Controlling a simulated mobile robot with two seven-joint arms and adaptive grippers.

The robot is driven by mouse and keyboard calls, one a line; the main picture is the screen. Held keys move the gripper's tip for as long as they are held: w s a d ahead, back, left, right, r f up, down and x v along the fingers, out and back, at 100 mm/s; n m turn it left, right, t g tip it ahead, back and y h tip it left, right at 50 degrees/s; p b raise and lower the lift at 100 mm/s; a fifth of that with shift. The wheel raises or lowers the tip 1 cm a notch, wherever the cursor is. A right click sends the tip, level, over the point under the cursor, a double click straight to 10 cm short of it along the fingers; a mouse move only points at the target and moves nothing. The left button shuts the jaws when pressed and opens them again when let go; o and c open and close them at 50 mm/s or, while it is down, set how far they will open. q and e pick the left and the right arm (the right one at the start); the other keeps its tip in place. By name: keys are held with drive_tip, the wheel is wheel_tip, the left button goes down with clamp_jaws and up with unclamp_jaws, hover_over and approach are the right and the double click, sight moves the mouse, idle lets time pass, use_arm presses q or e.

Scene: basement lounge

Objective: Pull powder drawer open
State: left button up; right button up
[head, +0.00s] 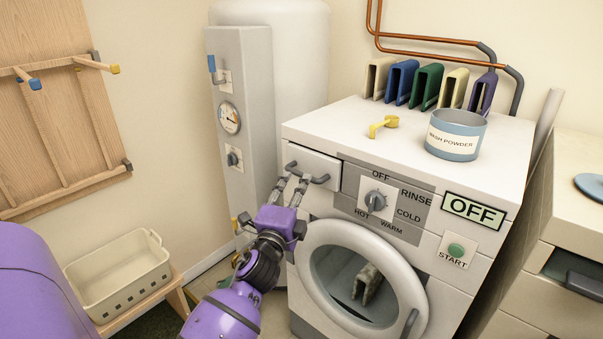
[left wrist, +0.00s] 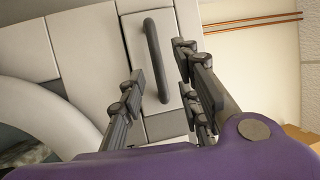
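The powder drawer (head: 313,169) is the white front panel at the washing machine's upper left, with a dark bar handle (head: 308,174). It looks closed, flush with the machine. My left gripper (head: 293,182) is right at the handle, its two fingers apart. In the left wrist view the drawer front (left wrist: 133,40) and its handle (left wrist: 156,60) show, with the handle between the open fingers of the left gripper (left wrist: 165,85). I cannot tell whether a finger touches the handle. My right gripper is not in view.
The washing machine (head: 400,125) has a dial (head: 375,201), an OFF display (head: 473,210) and a round door (head: 312,285). A wash powder tub (head: 456,135) and yellow scoop (head: 384,126) stand on top. A grey panel (head: 236,100) stands left, and a basket (head: 118,275) sits lower left.

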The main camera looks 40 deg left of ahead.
sight(302, 173)
use_arm(q)
drive_tip(key=x, duration=0.6)
drive_tip(key=shift+f, duration=0.15)
clamp_jaws()
